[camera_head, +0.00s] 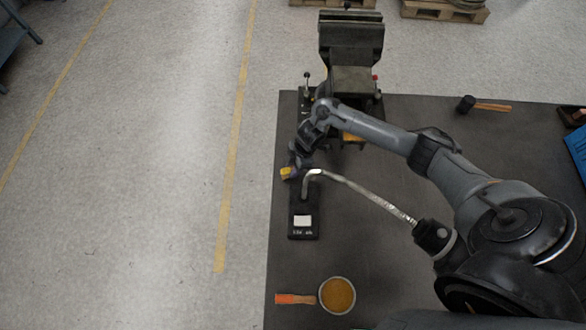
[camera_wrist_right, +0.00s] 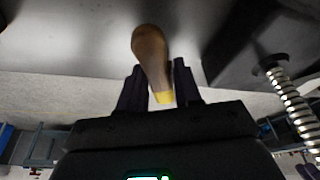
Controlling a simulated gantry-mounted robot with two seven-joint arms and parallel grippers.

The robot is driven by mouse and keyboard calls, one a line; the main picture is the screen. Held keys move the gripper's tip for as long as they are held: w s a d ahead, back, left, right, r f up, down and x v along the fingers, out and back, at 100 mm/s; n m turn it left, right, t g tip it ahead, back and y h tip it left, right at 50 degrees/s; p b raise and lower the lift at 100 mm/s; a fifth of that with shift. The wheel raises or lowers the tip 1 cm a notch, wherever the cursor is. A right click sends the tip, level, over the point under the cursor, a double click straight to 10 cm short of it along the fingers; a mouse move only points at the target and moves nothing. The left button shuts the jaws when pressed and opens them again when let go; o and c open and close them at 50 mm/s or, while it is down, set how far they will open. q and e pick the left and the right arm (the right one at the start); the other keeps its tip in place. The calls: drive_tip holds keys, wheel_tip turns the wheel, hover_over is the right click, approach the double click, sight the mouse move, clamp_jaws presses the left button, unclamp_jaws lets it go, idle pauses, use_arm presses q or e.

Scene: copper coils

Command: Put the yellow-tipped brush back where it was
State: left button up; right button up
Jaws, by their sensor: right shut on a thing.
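The yellow-tipped brush (camera_head: 287,172) shows in the head view as a small yellow end at the table's left edge, beside the black stand. In the right wrist view the brush (camera_wrist_right: 151,52) has a brown, rounded handle and a yellow end between the fingers. My right gripper (camera_head: 297,161) reaches in from the right and is shut on it. The fingers of the right gripper (camera_wrist_right: 158,85) lie on both sides of it. The brush's bristles cannot be made out. My left gripper is not in view.
A vise (camera_head: 350,45) stands behind. A bowl of amber contents (camera_head: 337,295) and an orange-handled tool (camera_head: 294,299) are at front left. A mallet (camera_head: 490,106) lies at back right.

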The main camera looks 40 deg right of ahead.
drive_tip(key=shift+f, duration=0.5)
drive_tip(key=o, duration=0.9)
drive_tip(key=shift+f, duration=0.15)
drive_tip(key=shift+o, duration=0.2)
drive_tip(key=shift+r, duration=0.35)
drive_tip(key=p+v, duration=0.1)
drive_tip(key=v, duration=0.9)
drive_tip(key=shift+d+r+p, duration=0.1)
drive_tip(key=shift+r+p, duration=0.1)
drive_tip(key=shift+p, duration=0.1)
drive_tip(key=shift+s+d+r, duration=0.15)
drive_tip(key=shift+d+r, duration=0.05)
drive_tip(key=shift+r, duration=0.4)
